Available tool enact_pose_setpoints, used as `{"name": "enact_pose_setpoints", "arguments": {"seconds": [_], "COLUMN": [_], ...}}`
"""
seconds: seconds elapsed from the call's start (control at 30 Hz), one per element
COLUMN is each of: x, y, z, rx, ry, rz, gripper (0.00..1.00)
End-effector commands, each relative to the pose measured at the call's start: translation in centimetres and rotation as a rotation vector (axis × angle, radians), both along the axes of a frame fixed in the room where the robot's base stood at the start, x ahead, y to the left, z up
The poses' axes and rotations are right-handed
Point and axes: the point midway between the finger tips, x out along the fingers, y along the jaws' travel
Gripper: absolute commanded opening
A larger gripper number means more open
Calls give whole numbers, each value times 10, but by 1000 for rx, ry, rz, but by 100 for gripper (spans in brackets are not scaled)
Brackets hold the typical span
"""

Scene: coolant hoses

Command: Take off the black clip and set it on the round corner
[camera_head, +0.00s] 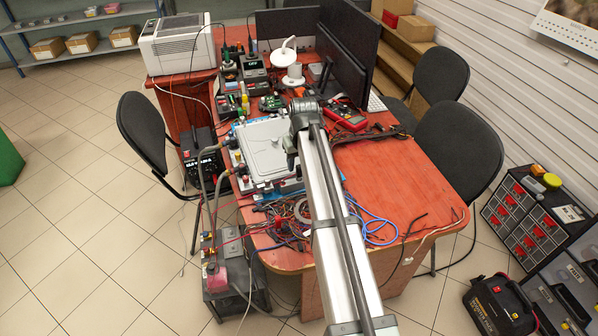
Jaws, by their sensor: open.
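My gripper (291,158) is small and dark at the end of my arm, at the right edge of a pale metal unit (264,145) on the red-brown table. It appears open, with nothing visible between its fingers. Grey hoses (215,185) run from the unit's left side down off the table. I cannot make out the black clip; it is too small or hidden at this distance.
Tangled wires (285,228) and a blue cable (372,229) lie on the table's front part. A red multimeter (346,116), monitors (346,55) and circuit boards stand farther back. A black chair (460,145) stands close to the right side. The table's right part is largely clear.

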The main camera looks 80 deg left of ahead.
Motion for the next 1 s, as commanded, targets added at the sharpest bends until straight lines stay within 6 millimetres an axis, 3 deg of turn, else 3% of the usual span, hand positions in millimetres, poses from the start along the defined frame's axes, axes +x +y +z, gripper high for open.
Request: {"name": "enact_pose_setpoints", "arguments": {"seconds": [0.2,0.47,0.9,1.0], "x": [0,0,0,0], "y": [4,5,5,5], "z": [-27,-30,-30,-30], "rx": [-1,0,0,0], "ry": [1,0,0,0], "rz": [0,0,0,0], "gripper": [47,47,5,0]}}
